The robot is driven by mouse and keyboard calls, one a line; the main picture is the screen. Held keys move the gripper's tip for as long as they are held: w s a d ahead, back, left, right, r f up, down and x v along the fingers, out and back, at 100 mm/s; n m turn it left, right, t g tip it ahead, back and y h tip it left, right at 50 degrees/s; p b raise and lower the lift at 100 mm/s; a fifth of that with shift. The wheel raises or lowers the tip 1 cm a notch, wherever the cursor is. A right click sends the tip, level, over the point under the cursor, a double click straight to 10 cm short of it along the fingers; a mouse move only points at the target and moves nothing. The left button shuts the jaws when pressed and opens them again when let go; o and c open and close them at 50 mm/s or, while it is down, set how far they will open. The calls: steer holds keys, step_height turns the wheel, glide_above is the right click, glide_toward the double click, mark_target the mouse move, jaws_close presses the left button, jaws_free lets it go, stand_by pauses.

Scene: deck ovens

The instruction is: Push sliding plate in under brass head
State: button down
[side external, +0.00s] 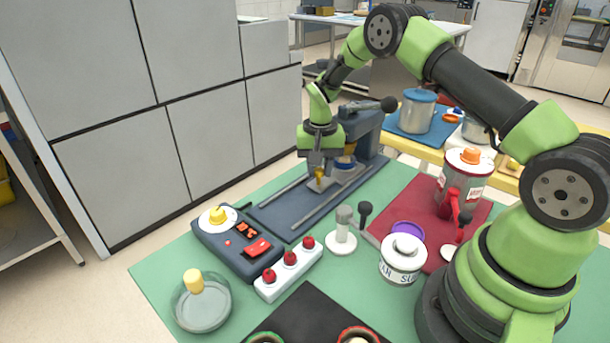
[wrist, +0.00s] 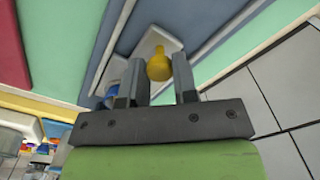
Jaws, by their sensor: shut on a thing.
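The sliding plate (side external: 325,186) is pale grey and lies between the two rails of the dark blue base. Its yellow knob (side external: 319,175) stands upright on it. The plate also shows in the wrist view (wrist: 150,40), with the knob (wrist: 159,66) between my fingers. My gripper (side external: 319,171) points down and is shut on this knob. The brass head (side external: 349,150) is under the arm of the blue press (side external: 362,127), just behind and right of my gripper. It is partly hidden by my gripper, so I cannot tell the exact gap between plate and head.
A grey and white stand (side external: 341,239) is in front of the base. A dark box with red and yellow buttons (side external: 236,243) and a white strip with red knobs (side external: 289,270) are at the near left. A red mat (side external: 408,217) with a canister (side external: 463,182) lies to the right.

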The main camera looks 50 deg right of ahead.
steer(key=shift+d, duration=0.35)
steer(key=c, duration=0.9)
jaws_free()
steer(key=shift+a, duration=0.1)
step_height(320, 180, up, 10)
steer(key=shift+f, duration=0.1)
